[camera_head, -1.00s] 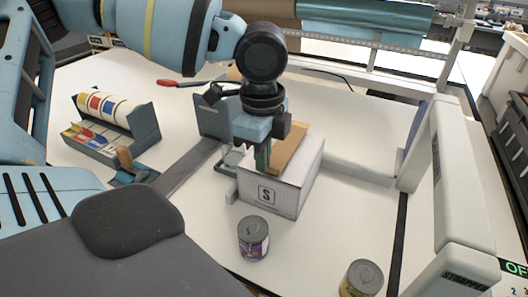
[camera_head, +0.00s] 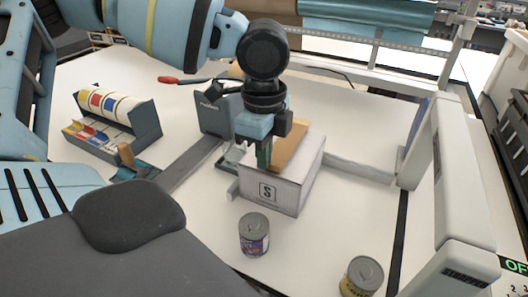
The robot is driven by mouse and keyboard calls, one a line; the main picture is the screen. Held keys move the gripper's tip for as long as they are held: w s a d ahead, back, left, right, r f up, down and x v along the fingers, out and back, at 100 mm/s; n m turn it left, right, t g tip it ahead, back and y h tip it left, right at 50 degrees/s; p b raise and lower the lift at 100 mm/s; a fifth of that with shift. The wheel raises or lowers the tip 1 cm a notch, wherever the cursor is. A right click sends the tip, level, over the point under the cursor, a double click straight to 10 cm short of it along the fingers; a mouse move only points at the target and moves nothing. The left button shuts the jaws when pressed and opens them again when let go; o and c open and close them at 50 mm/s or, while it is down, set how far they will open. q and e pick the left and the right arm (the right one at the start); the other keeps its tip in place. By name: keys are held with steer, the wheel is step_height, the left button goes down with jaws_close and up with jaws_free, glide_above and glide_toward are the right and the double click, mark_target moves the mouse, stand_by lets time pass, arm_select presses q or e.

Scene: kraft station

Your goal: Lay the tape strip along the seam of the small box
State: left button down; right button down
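The small box (camera_head: 268,191) is white with a black S mark on its front face, and it stands at the middle of the bench. A tan strip (camera_head: 291,146) lies on its top, partly hidden by my gripper. My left gripper (camera_head: 264,160) points down over the left part of the box top, at the strip's edge. Its fingertips are close together, and I cannot tell whether they are shut on the strip. My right gripper is not in view.
Two cans stand in front of the box, one nearer (camera_head: 254,235) and one at the lower right (camera_head: 362,277). A grey and white frame (camera_head: 455,190) rises at the right. A red-handled tool (camera_head: 168,80) lies behind.

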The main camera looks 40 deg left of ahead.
arm_select(q)
steer(key=shift+f, duration=0.4)
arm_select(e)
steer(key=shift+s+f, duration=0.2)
arm_select(q)
steer(key=c, duration=1.6)
jaws_free()
steer(key=shift+r, duration=0.15)
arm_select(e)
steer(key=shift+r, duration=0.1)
